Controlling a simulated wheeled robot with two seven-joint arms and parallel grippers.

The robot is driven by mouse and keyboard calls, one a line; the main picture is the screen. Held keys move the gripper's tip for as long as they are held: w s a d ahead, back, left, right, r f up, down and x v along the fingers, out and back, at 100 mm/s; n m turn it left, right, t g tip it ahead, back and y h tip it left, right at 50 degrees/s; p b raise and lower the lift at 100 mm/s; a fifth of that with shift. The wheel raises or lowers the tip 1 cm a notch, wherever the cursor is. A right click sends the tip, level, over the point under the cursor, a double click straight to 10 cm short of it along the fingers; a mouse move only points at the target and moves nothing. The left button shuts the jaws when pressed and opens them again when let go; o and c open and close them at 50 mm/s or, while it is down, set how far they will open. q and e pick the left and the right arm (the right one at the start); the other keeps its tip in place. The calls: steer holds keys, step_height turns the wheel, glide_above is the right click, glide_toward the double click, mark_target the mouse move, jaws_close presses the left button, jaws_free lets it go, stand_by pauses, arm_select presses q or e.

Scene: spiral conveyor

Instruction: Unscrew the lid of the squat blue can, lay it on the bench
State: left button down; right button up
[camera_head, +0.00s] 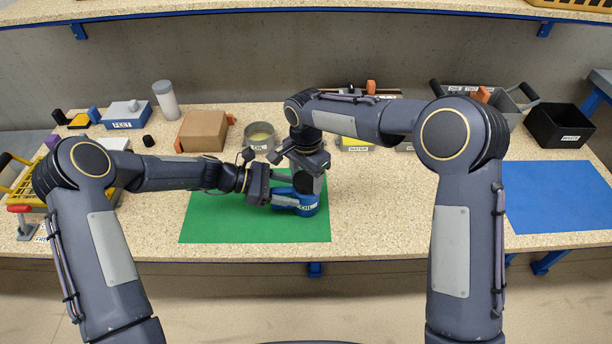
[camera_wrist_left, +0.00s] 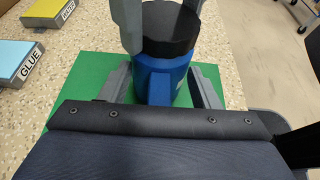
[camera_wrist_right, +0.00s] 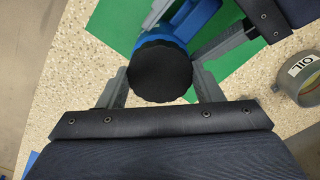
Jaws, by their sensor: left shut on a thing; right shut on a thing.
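The squat blue can (camera_head: 307,209) stands upright on the green mat and carries a white label. My left gripper (camera_head: 272,199) is shut on the can from the side; in the left wrist view its fingers (camera_wrist_left: 162,90) lie on either side of the blue can (camera_wrist_left: 182,82). The black lid (camera_wrist_right: 160,74) has a scalloped rim and sits on top of the can. My right gripper (camera_wrist_right: 160,88) comes from above and is shut on the lid, with a finger on each side. In the head view the right gripper hides most of the lid.
The green mat (camera_head: 215,220) lies on the speckled bench (camera_head: 400,225), with bare room right of it. A blue mat (camera_head: 560,195) is farther right. An open round tin labelled OIL (camera_head: 259,135), a brown box (camera_head: 203,131) and a black WASTE bin (camera_head: 559,125) stand behind.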

steer(key=n, duration=2.7)
steer(key=shift+r, duration=0.1)
steer(key=n, duration=0.4)
steer(key=shift+n, duration=0.4)
steer(key=n, duration=0.4)
